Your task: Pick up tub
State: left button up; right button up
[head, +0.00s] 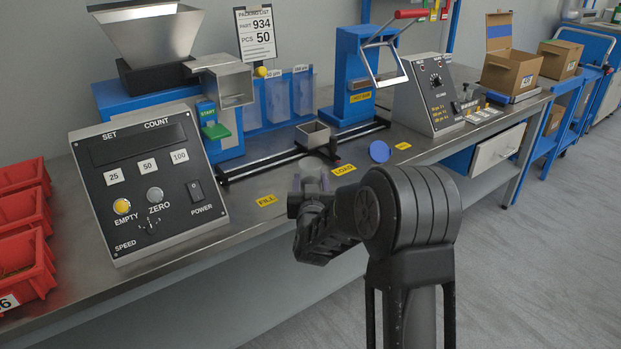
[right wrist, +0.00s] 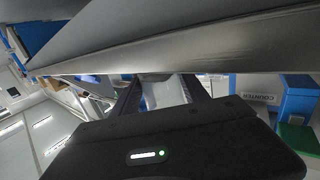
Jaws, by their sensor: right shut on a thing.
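A pale, see-through tub (head: 316,167) shows just behind my right gripper, over the front part of the bench, near the yellow LOAD label. My right gripper (head: 309,186) is shut on the tub; its dark fingers and wrist hide much of it in the head view. In the right wrist view the pale tub (right wrist: 162,93) sits between the two fingers (right wrist: 164,98). I cannot tell whether the tub touches the bench. My left gripper is in neither view.
The metal bench (head: 270,222) holds a sloped control panel (head: 150,180) at left, a square metal cup (head: 312,134) on dark rails, a blue press (head: 355,75), a second panel (head: 432,93) and a blue disc (head: 379,151). Red bins (head: 25,215) stand far left.

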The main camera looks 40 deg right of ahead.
grip_shut()
notch_tip(320, 180, up, 10)
jog(key=p, duration=0.2)
jog(key=shift+p, duration=0.35)
dwell(0.5)
